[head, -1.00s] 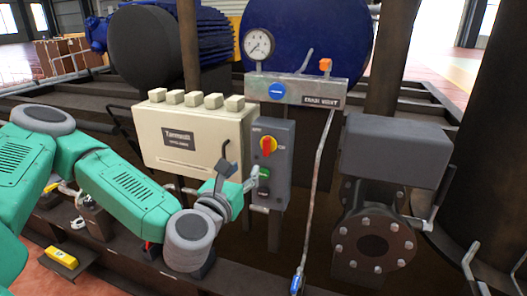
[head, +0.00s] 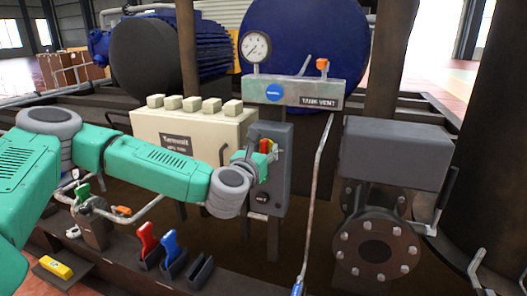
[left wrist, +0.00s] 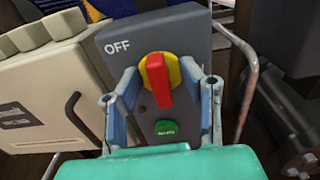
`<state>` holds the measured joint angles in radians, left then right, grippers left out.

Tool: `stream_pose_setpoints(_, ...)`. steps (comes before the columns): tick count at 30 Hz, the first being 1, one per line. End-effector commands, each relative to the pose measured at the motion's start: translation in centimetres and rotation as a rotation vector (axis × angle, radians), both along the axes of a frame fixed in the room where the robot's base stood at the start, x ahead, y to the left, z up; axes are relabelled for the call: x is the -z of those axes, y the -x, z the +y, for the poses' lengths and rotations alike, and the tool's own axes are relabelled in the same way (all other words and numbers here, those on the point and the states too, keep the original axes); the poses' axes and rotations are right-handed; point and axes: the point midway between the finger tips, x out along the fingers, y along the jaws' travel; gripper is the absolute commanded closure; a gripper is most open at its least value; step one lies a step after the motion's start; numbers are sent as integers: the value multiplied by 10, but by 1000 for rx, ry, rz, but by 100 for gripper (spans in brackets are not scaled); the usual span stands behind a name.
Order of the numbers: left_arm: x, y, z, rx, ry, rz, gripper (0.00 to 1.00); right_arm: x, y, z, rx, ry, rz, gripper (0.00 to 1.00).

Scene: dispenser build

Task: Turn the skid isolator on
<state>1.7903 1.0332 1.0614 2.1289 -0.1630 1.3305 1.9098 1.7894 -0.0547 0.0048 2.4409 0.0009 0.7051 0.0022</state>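The skid isolator is a grey box (head: 272,190) on a post right of the cream cabinet. In the left wrist view the box (left wrist: 190,38) reads OFF at its upper left. Its red handle (left wrist: 160,80) on a yellow disc stands nearly upright in that picture. A green button (left wrist: 166,128) sits below it. My left gripper (head: 262,155) is at the handle. In the left wrist view its two fingers (left wrist: 160,75) are open, one on each side of the handle; contact is not clear. In the head view the gripper partly hides the handle. My right gripper is not in view.
A cream cabinet (head: 178,140) stands left of the isolator. Red (head: 146,240) and blue (head: 170,246) levers stand below my left arm. A dark grey box (head: 395,150) with flanges is at right.

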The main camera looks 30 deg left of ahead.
Motion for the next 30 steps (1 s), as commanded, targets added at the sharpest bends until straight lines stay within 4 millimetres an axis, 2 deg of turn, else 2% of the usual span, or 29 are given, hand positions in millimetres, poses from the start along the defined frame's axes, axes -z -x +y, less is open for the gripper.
stream_pose_setpoints(4, 0, 0, 1, 0, 1, 1, 66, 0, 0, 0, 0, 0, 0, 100)
stream_pose_setpoints(7, 1, 0, 3, -1, 2, 1, 100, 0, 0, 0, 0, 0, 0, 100)
stream_pose_setpoints(20, 2, 0, 2, -2, -36, 12, 100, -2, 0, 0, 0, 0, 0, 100)
stream_pose_setpoints(30, 2, 0, 1, 0, -254, 66, 100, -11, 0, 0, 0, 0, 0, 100)
